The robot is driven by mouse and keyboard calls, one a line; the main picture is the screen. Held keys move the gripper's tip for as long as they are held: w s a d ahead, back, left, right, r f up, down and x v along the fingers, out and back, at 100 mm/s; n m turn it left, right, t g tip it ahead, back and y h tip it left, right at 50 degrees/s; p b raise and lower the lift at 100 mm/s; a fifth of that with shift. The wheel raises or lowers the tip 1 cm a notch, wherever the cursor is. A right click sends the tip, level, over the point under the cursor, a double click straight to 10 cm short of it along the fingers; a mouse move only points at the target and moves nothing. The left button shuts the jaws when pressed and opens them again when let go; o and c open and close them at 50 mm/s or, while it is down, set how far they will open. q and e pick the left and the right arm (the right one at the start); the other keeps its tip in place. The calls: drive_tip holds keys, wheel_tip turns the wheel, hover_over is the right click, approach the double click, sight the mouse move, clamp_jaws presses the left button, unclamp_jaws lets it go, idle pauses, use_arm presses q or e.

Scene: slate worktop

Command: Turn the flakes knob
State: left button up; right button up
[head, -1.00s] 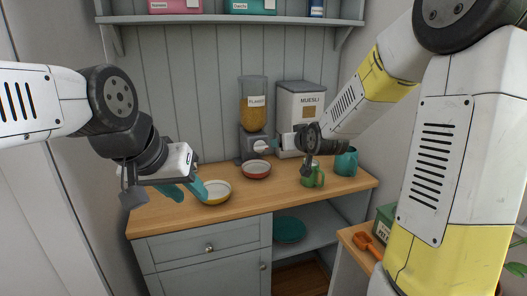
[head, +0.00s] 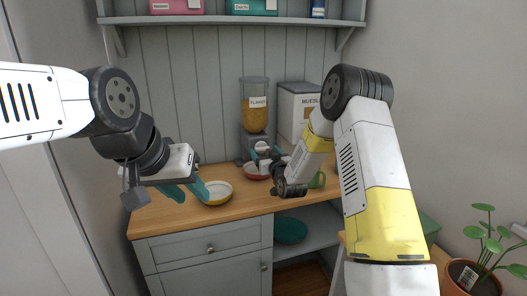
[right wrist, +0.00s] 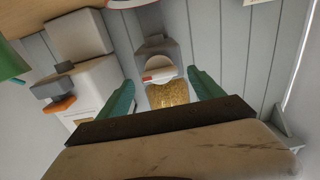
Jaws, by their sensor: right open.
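The flakes dispenser (head: 255,112) stands at the back of the wooden counter, with yellow flakes in its clear hopper. Its pale round knob (head: 261,145) is on the grey base; in the right wrist view the knob (right wrist: 160,74) has a red-marked bar across it. My right gripper (head: 265,155) is in front of the dispenser base. In the right wrist view its teal fingers (right wrist: 163,92) are spread, with the knob framed between them; contact is not visible. My left gripper (head: 188,192) is open and empty, left of the yellow bowl.
A red bowl (head: 252,174) sits below the dispenser, partly hidden by my right gripper. A yellow bowl (head: 218,194) stands nearer the front left. The muesli dispenser (head: 299,105) is on the right.

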sight(261, 148)
drive_tip(key=shift+x, duration=1.15)
drive_tip(key=shift+c, duration=0.3)
drive_tip(key=c, duration=1.3)
drive_tip(key=shift+m, duration=0.3)
